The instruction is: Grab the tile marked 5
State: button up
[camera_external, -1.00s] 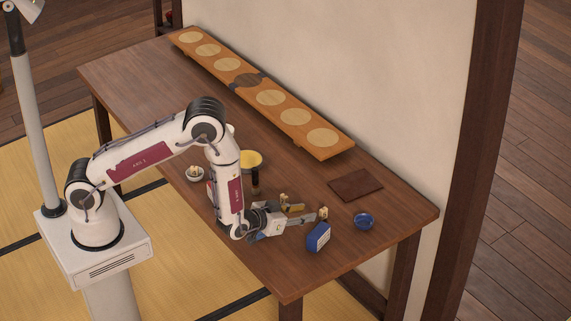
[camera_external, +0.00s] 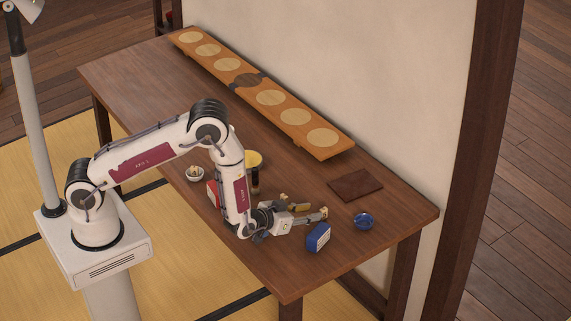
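My gripper (camera_external: 310,215) is low over the near right part of the table, pointing right. Its fingertips are at a small beige block (camera_external: 324,212), which may be a tile. I cannot tell whether they touch it or grip it. Another small beige piece (camera_external: 284,196) and a yellowish piece (camera_external: 299,207) lie just behind the gripper. No number can be read on any piece, so I cannot tell which one is marked 5. The finger gap is too small to make out.
A blue and white box (camera_external: 318,238) stands close in front of the fingertips. A blue bowl (camera_external: 363,221) and a brown mat (camera_external: 355,185) are to the right. A red box (camera_external: 213,194), dark bottle (camera_external: 255,182), yellow bowl (camera_external: 253,159) and white bowl (camera_external: 195,174) are left. A long wooden board (camera_external: 299,140) lies behind.

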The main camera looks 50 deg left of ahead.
jog(key=shift+w, duration=0.15)
jog(key=shift+x, duration=2.45)
jog(key=c, duration=0.8)
